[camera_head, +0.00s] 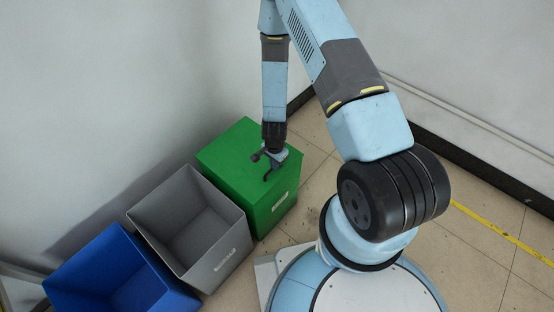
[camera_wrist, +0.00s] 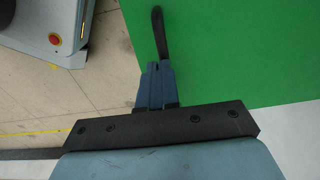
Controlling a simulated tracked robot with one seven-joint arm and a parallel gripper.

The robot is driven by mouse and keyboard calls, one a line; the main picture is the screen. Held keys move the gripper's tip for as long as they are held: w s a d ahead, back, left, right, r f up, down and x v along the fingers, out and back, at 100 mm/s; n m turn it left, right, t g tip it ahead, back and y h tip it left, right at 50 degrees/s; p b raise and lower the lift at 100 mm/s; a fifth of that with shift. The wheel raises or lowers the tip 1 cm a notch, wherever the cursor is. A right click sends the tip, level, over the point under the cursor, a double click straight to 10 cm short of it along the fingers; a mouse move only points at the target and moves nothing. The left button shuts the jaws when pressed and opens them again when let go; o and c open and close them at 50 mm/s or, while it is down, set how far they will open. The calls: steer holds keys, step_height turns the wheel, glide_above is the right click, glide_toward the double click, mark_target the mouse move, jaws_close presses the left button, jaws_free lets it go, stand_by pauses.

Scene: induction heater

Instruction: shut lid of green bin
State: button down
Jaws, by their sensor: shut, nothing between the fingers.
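The green bin (camera_head: 283,206) stands against the wall at the right end of a row of bins. Its green lid (camera_head: 230,150) lies flat across the top, with no opening visible in the head view. My gripper (camera_head: 267,178) points down over the lid, near its right part. In the wrist view my gripper (camera_wrist: 157,14) is shut, with dark curved fingers and nothing between them. The flat green surface of the lid (camera_wrist: 230,60) fills the right side behind the fingers. I cannot tell whether the fingertips touch the lid.
An open grey bin (camera_head: 222,262) stands left of the green one, then an open blue bin (camera_head: 170,300); both look empty. Walls rise behind the bins. Tiled floor (camera_head: 480,235) with a yellow line (camera_head: 500,236) is clear on the right.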

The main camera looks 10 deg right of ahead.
steer(key=shift+s+d+f, duration=0.2)
steer(key=shift+f, duration=0.15)
steer(key=shift+r, duration=0.1)
steer(key=shift+r, duration=0.6)
step_height(320, 180, up, 13)
steer(key=s+d, duration=0.1)
steer(key=shift+s+d, duration=0.2)
steer(key=shift+s, duration=0.2)
